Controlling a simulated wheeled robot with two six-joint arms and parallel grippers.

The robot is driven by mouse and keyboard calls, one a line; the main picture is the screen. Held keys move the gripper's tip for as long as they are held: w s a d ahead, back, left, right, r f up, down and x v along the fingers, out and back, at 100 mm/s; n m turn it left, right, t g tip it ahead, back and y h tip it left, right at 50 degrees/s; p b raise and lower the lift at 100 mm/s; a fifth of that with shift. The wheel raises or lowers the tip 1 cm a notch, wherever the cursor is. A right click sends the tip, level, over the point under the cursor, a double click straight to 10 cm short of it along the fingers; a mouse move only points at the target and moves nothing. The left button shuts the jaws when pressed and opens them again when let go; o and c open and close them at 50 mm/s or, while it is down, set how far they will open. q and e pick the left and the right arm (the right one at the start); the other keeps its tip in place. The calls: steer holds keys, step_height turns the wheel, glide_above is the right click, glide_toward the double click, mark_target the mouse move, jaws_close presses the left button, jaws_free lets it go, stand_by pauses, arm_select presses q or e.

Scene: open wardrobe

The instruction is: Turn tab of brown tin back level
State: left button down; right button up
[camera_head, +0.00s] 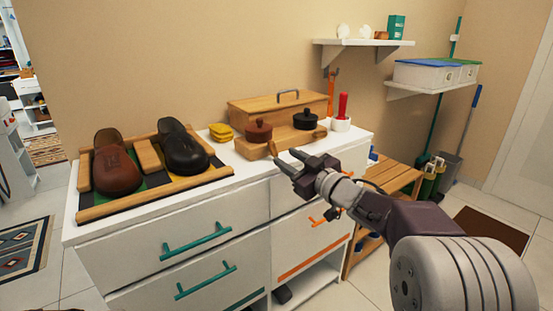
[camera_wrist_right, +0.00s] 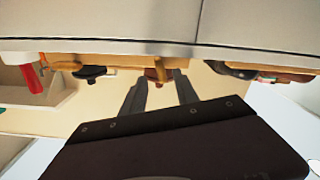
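The brown tin (camera_head: 259,132) is round with a knob lid and sits in a wooden stand (camera_head: 250,150) on the white cabinet top. A small tan tab (camera_head: 272,147) shows at its front right and looks tilted. My right gripper (camera_head: 286,158) is just in front of the stand, its two fingers apart with nothing seen between them. In the right wrist view, which is upside down, the brown tin (camera_wrist_right: 158,75) appears between and beyond the open fingers (camera_wrist_right: 160,92). Whether a finger touches the tab cannot be told. My left gripper is not in view.
A black tin (camera_head: 305,119) shares the stand. A wooden box (camera_head: 275,108) is behind, and a white cup with a red-handled tool (camera_head: 342,108) is at the right. Yellow sponges (camera_head: 221,132) and a shoe tray (camera_head: 80,196) with two shoes are at the left.

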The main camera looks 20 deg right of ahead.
mark_target(275, 151)
steer(key=b+x, duration=0.1)
steer(key=x, duration=0.4)
steer(key=shift+w+a, duration=0.15)
steer(key=shift+w, duration=0.1)
jaws_close()
